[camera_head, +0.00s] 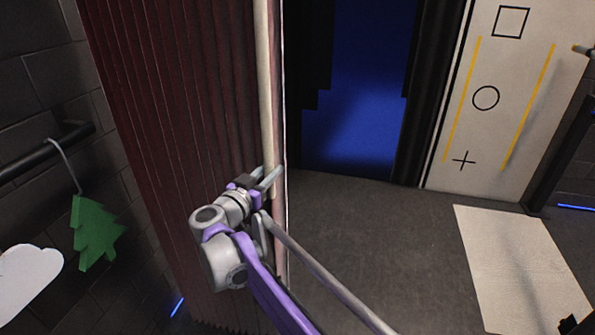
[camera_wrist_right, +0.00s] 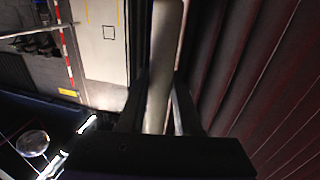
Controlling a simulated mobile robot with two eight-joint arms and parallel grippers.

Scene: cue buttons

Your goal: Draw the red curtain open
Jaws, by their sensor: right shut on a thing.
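The red curtain (camera_head: 160,110) hangs in dark red pleats in the left half of the head view. Its pleats also fill the right side of the right wrist view (camera_wrist_right: 245,80). A pale upright pole (camera_head: 264,90) runs along the curtain's right edge. My right gripper (camera_head: 268,178) is shut on this pole, low on the curtain's edge. In the right wrist view the pole (camera_wrist_right: 162,70) passes between the two dark fingers. My left gripper is not in view.
A dark rail (camera_head: 45,150) with a green tree cutout (camera_head: 95,232) and a white cloud cutout (camera_head: 28,280) is at the left wall. A white panel (camera_head: 500,100) with shapes stands at the right. Bare floor (camera_head: 380,240) lies right of the curtain.

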